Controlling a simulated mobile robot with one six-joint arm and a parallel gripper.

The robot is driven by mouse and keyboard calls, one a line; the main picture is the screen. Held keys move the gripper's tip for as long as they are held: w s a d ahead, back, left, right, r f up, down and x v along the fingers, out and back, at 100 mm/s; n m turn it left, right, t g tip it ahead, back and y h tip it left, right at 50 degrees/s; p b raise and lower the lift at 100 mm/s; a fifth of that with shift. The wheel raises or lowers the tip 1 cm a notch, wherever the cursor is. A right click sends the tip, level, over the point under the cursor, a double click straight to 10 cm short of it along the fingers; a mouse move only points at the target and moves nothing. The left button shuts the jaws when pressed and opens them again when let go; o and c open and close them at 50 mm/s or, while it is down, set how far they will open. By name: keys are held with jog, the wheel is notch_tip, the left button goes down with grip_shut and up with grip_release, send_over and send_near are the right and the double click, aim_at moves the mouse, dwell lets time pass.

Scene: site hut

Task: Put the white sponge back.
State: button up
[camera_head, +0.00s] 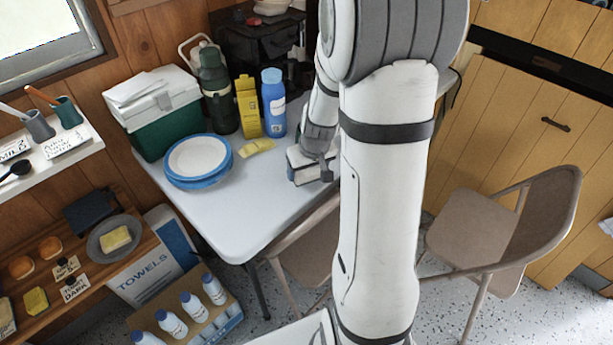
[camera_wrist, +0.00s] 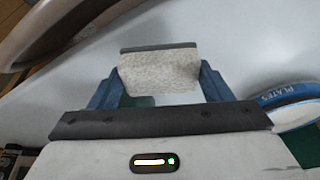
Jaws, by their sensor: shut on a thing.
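My gripper (camera_head: 311,171) is over the right part of the white table (camera_head: 222,223), close to its surface; I cannot tell whether what it holds touches the table. The wrist view shows my gripper (camera_wrist: 159,84) shut on the white sponge (camera_wrist: 158,71), a pale, speckled block with a dark grey-green layer along its far edge. Its two blue fingers press on its left and right sides. In the head view the sponge is mostly hidden by the gripper. A low wooden shelf (camera_head: 88,290) at the lower left bears a grey plate (camera_head: 96,246) with a pale yellow block on it.
A blue-rimmed plate stack (camera_head: 172,180), yellow piece (camera_head: 257,147), green cool box (camera_head: 160,140), flask (camera_head: 215,95), yellow carton (camera_head: 247,105) and blue bottle (camera_head: 273,100) stand on the table. Chairs (camera_head: 490,235) stand in front and right. The table's front middle is clear.

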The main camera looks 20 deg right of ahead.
jog(key=shift+f, duration=1.35)
jog(key=shift+f+b, duration=0.15)
jog(key=shift+b, duration=0.25)
jog(key=o, duration=0.9)
jog(key=shift+o, duration=0.2)
